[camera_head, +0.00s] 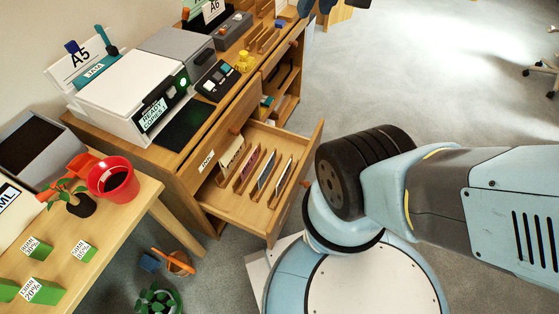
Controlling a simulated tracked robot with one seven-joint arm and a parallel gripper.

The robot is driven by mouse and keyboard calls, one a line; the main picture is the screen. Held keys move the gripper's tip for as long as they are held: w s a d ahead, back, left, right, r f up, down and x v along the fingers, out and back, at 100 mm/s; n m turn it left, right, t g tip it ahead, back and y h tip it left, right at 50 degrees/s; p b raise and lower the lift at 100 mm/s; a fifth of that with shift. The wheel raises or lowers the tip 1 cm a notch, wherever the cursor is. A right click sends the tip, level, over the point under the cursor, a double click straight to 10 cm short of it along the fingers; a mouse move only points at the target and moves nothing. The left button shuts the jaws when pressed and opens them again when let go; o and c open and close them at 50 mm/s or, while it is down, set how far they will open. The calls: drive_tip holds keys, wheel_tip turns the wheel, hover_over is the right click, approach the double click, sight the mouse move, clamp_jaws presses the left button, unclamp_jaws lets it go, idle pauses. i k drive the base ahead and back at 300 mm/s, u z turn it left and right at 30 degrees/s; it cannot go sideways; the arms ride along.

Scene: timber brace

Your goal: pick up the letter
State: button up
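Several thin upright items stand between wooden dividers in an open drawer (262,204). One is cream (231,157), one is reddish-purple (251,164) and one is whitish-blue (267,171). They may be letters or cards, but I cannot tell which one is the letter. My pale blue arm reaches in from the right, and its dark ribbed joint is close to the drawer's front right corner. My gripper does not show.
A white printer (125,98) reading "READY COPIES:1" stands on the wooden desk above the drawer. A yellow figure (243,62) and a black keypad device (217,80) are farther back. A red pot (113,178) stands on the left table. Open grey floor (420,80) lies at upper right.

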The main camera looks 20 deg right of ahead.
sight(288, 171)
drive_tip(key=u, duration=0.65)
drive_tip(key=k, duration=1.1)
drive_tip(key=z, duration=0.5)
drive_tip(key=i, duration=0.5)
drive_tip(key=u, duration=0.15)
